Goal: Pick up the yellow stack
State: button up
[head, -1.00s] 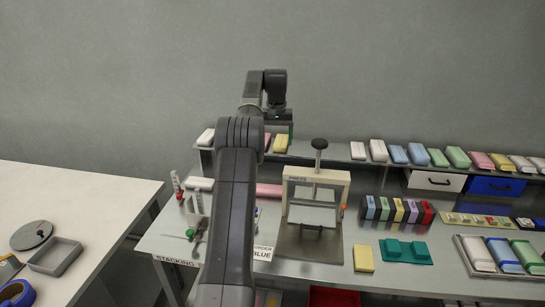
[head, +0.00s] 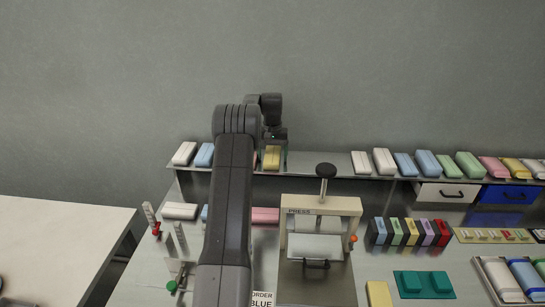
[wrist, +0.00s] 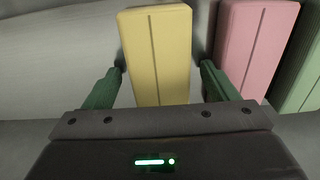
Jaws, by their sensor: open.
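A yellow stack (head: 272,158) stands on the raised back shelf in the head view, just below my gripper (head: 274,138). In the wrist view the yellow stack (wrist: 158,55) is a rounded block with a dark line down its middle. It lies between the two green fingers of my gripper (wrist: 162,84), which are open with a narrow gap on each side. A pink stack (wrist: 254,50) stands close beside the right finger, with a green stack (wrist: 303,75) beyond it. My arm hides part of the shelf in the head view.
A white stack (head: 184,153) and a blue stack (head: 204,155) stand farther left on the shelf (head: 325,168). The shelf is bare just right of the yellow stack. Another yellow stack (head: 514,167) stands far right. A press (head: 320,225) stands in front.

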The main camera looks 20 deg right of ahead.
jog(key=shift+c, duration=0.2)
jog(key=c, duration=1)
